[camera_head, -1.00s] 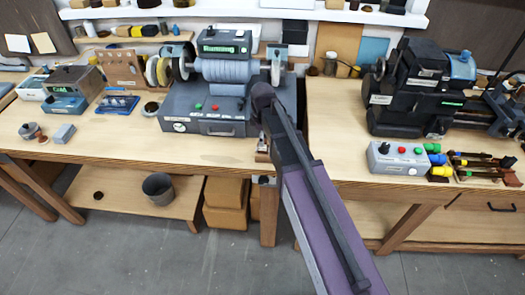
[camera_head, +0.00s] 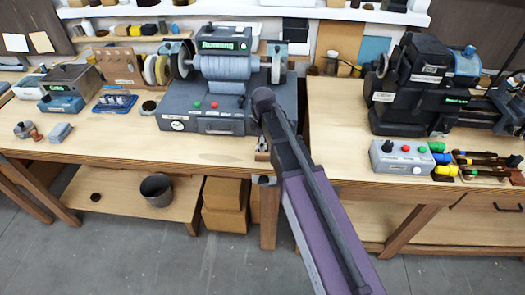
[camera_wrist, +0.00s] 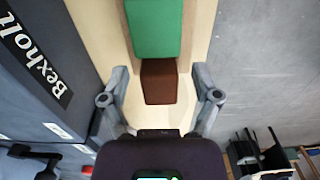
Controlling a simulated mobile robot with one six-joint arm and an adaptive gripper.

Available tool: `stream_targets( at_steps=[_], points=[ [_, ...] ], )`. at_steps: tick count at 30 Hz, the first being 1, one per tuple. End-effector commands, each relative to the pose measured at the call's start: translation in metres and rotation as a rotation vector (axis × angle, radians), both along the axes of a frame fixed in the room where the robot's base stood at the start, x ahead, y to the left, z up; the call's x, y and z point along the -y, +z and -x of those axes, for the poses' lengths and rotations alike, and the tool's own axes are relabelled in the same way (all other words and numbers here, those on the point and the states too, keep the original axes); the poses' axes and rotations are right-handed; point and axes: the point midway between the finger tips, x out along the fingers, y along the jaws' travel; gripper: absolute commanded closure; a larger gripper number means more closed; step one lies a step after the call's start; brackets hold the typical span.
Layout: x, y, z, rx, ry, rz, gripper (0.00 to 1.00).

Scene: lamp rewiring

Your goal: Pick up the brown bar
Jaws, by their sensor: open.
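The brown bar (camera_wrist: 159,84) shows in the wrist view as a short dark brown block on the pale wooden surface. Its far end meets or lies under a green block (camera_wrist: 153,28); I cannot tell which. My gripper (camera_wrist: 161,72) is open, with one finger on each side of the brown bar and a visible gap on both sides. Nothing is held. In the head view my arm hides most of this spot, at the bench's front right corner, and the bar cannot be made out there.
A dark machine marked "Bexholt" (camera_wrist: 35,65) stands close on the left in the wrist view. In the head view, a grinder reading "Running" (camera_head: 222,69) stands behind my arm. A second bench (camera_head: 335,135) with a lathe-like machine (camera_head: 420,85) is at right, past a gap.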

Motion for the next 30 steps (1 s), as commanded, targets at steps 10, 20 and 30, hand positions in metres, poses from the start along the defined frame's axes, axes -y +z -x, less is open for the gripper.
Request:
stream_targets(
  at_steps=[10,20,30],
  points=[
    [0.0000,-0.0151,0.0001,0.000,0.000,0.000,0.20],
    [0.0001,-0.0145,0.0000,0.000,0.000,0.000,0.20],
    [0.0001,-0.0145,0.0001,0.000,0.000,0.000,0.56]
  ],
)
